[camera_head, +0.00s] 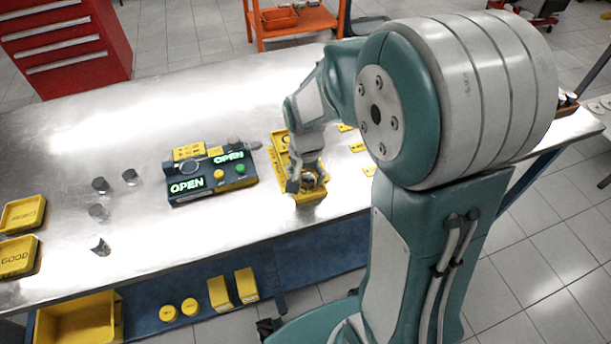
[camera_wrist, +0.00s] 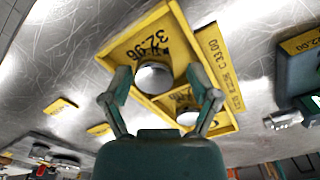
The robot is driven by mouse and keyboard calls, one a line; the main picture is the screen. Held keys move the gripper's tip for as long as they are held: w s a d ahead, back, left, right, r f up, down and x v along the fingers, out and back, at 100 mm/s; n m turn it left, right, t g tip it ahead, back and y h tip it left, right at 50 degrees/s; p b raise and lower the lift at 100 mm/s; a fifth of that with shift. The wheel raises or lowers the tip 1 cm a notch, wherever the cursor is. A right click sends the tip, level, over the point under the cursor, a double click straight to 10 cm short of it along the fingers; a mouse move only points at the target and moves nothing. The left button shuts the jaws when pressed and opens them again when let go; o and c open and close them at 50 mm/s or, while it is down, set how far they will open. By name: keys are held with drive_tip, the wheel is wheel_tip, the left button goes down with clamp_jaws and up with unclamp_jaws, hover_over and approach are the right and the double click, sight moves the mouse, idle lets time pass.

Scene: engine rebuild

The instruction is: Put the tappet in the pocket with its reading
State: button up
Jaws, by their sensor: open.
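A round metal tappet (camera_wrist: 153,77) lies between the fingers of my gripper (camera_wrist: 158,80) in the wrist view. It appears inside the yellow tray's (camera_wrist: 232,122) pocket beside the label 32.96; I cannot tell if it is fully seated. My gripper is open, with a finger on either side of the tappet. A second tappet (camera_wrist: 188,118) is in another part of the tray, partly hidden by a finger. In the head view, my gripper (camera_head: 303,184) is at the near end of the tray (camera_head: 279,141), covering much of it.
A dark gauge box (camera_head: 212,184) with two lit OPEN displays stands left of the tray. GOOD (camera_head: 17,257) and another yellow tray (camera_head: 22,214) are at far left. Small yellow tags lie right of the tray.

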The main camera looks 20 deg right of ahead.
sight(306, 177)
drive_tip(key=shift+d, duration=0.15)
wheel_tip(306, 177, up, 12)
drive_tip(key=s+r+n+t, duration=0.2)
drive_tip(key=s+n, duration=0.1)
drive_tip(key=s, duration=0.4)
drive_tip(key=s+r+n+t, duration=0.3)
drive_tip(key=s, duration=0.4)
drive_tip(key=shift+s+r+t, duration=0.25)
drive_tip(key=shift+t, duration=0.05)
idle(1.0)
